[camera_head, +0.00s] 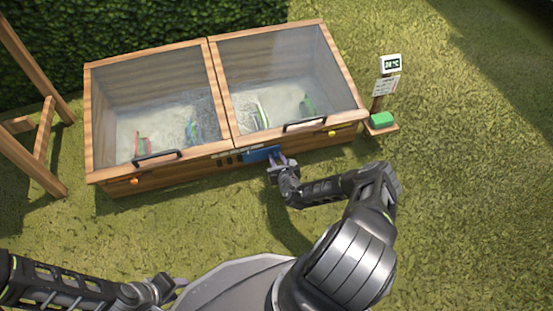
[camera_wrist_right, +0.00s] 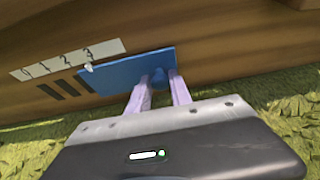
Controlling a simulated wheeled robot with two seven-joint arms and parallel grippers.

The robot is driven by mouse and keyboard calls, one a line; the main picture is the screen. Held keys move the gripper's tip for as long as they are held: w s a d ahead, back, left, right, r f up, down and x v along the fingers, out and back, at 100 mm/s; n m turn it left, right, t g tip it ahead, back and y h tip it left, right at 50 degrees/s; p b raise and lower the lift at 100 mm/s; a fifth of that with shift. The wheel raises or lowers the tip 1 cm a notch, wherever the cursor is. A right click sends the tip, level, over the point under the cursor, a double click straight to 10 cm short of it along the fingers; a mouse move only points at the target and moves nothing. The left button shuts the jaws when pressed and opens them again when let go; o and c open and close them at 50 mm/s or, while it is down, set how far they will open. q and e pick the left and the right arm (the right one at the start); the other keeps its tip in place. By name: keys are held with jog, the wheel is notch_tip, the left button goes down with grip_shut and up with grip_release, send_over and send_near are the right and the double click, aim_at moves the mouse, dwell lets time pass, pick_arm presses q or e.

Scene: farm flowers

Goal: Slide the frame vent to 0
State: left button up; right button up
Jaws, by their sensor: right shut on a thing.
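The frame vent's blue slide plate (camera_head: 262,154) is on the wooden front of the cold frame (camera_head: 190,166), near its middle. In the right wrist view the plate (camera_wrist_right: 118,72) has a white pointer at its upper left corner, beneath the 3 of a pale scale (camera_wrist_right: 65,60) marked 0 to 3 from left to right. Dark vent slots (camera_wrist_right: 66,87) show uncovered left of the plate. My right gripper (camera_head: 281,162) is at the plate's right part, shut on its blue knob (camera_wrist_right: 158,75). My left gripper (camera_head: 174,287) is low at the left, away from the frame; its jaws are unclear.
Two glazed lids with black handles (camera_head: 305,124) cover the frame, with plants inside. A post with a thermometer display (camera_head: 390,65) and a green block (camera_head: 382,120) stands at the right. A wooden structure (camera_head: 45,130) stands at the left. Grass in front is clear.

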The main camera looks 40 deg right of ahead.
grip_shut()
dwell(0.9)
